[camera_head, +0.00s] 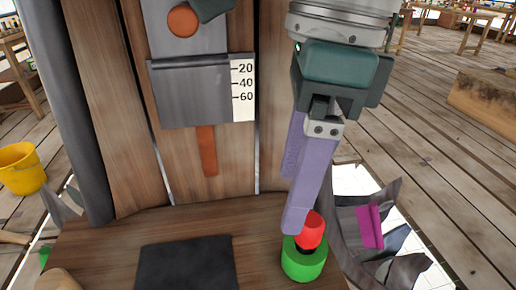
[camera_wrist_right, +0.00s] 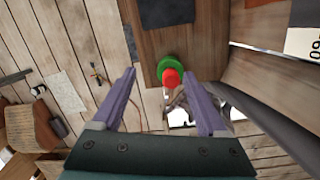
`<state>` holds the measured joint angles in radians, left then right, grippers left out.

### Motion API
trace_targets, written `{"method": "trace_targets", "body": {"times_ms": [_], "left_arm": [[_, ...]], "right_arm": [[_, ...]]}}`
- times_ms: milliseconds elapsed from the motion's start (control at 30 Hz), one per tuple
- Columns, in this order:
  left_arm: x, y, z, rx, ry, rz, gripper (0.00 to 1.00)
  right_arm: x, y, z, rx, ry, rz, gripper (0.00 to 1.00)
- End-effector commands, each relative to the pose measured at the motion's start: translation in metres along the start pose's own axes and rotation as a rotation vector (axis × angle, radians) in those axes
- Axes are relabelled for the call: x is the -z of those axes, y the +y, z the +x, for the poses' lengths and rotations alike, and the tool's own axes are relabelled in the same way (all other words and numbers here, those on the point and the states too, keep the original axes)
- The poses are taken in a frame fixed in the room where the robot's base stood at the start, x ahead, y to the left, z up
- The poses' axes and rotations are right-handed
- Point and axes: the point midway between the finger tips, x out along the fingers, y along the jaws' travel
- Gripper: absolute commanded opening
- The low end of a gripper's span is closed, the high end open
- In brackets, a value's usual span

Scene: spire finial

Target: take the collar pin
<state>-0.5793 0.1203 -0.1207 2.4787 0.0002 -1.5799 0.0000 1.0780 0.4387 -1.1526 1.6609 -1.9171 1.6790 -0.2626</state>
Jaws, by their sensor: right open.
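A red rounded piece (camera_head: 311,230) stands on a green round base (camera_head: 304,264) near the right front of the wooden bench; I take the red piece to be the collar pin. In the right wrist view the red piece (camera_wrist_right: 171,78) lies ahead between the fingers, with the green base (camera_wrist_right: 170,65) behind it. My right gripper (camera_head: 296,215) has purple fingers, open and empty, pointing down close to the red piece. In the head view the near finger partly covers the red piece; I cannot tell whether they touch. My left gripper is not seen.
A dark square mat (camera_head: 187,264) lies left of the green base. An upright wooden panel with a grey plate and a number scale (camera_head: 243,90) stands behind. Grey scraps and a magenta piece (camera_head: 370,226) lie to the right. A yellow bucket (camera_head: 21,168) stands far left.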

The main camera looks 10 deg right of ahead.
Motion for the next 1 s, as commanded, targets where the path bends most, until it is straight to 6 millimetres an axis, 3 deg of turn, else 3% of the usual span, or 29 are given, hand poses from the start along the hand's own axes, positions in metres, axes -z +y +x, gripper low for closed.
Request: {"method": "trace_targets", "body": {"times_ms": [33, 200, 567, 800, 1000], "left_arm": [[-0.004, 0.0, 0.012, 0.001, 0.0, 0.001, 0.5], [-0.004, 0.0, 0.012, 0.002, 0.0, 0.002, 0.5], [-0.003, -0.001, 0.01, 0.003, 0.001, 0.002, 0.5], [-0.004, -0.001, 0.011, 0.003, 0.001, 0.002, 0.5], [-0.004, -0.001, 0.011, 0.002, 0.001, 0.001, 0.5]], "right_arm": [[0.014, -0.01, 0.008, 0.03, 0.059, 0.006, 0.76], [0.032, -0.019, 0.018, 0.057, 0.132, 0.017, 0.76], [0.036, -0.02, 0.06, 0.054, 0.127, 0.015, 0.76], [0.041, -0.023, 0.096, 0.054, 0.125, 0.015, 0.76], [0.041, -0.024, 0.102, 0.057, 0.124, 0.014, 0.76]]}}
